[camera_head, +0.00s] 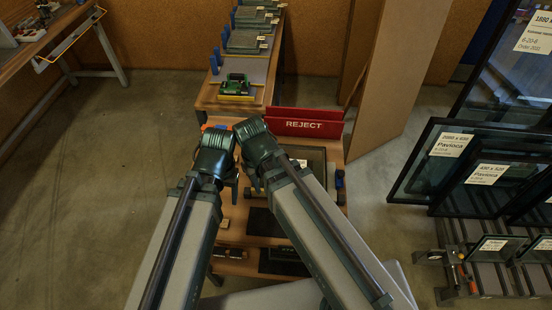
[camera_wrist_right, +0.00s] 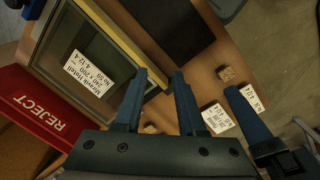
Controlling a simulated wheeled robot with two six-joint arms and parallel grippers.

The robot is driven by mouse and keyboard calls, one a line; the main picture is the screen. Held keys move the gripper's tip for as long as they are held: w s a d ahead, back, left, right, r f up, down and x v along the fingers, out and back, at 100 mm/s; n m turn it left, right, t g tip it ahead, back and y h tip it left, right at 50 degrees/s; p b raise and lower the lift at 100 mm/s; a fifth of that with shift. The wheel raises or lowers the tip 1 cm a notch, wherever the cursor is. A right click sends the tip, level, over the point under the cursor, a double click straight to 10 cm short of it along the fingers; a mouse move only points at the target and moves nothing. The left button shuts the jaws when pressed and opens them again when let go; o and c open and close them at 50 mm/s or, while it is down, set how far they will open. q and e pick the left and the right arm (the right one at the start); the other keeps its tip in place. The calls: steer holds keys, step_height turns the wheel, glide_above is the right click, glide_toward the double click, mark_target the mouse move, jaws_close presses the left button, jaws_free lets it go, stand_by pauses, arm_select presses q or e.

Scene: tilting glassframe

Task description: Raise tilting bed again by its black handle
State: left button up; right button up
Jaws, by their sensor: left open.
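On the wooden bench a dark frame with a labelled glass pane (camera_wrist_right: 85,60) lies beside a pale strip (camera_wrist_right: 132,40); part of it shows in the head view (camera_head: 312,156). I cannot tell whether this frame is the tilting bed, and I cannot make out a black handle. My right gripper (camera_wrist_right: 160,75) is open and empty, its fingers pointing past the frame's near corner; in the head view its fingers are mostly hidden. My left gripper (camera_head: 231,190) is open and close beside it over the bench; its fingers also show at the right in the right wrist view (camera_wrist_right: 279,122).
A red REJECT bin (camera_head: 305,122) stands behind the frame. A dark pad (camera_wrist_right: 172,25), a wooden cube (camera_wrist_right: 226,73) and a white labelled block (camera_wrist_right: 217,118) lie on the bench. A longer bench (camera_head: 207,95) runs behind. Glass panes (camera_head: 440,170) stand at right. Floor at left is clear.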

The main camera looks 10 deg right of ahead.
steer(key=o, duration=0.4)
steer(key=w+n, duration=0.1)
steer(key=w, duration=0.1)
steer(key=w+r+n+p, duration=0.1)
steer(key=w, duration=0.1)
steer(key=w+r+n, duration=0.1)
steer(key=w, duration=0.1)
steer(key=shift+w+a+t+p, duration=0.3)
steer(key=shift+w+a, duration=0.1)
arm_select(q)
step_height(320, 180, up, 5)
steer(key=p, duration=0.3)
arm_select(e)
steer(key=w+r+n, duration=0.1)
steer(key=w+n, duration=0.2)
steer(key=w, duration=0.1)
steer(key=w+r+n+t, duration=0.1)
steer(key=w+n, duration=0.2)
steer(key=w, duration=0.1)
steer(key=w+r+n+y, duration=0.1)
steer(key=w+n, duration=0.1)
steer(key=w, duration=0.3)
steer(key=shift+w+d+r+n+t, duration=0.1)
steer(key=shift+d+n+t, duration=0.05)
steer(key=shift+n+t, duration=0.2)
arm_select(q)
steer(key=shift+f, duration=0.1)
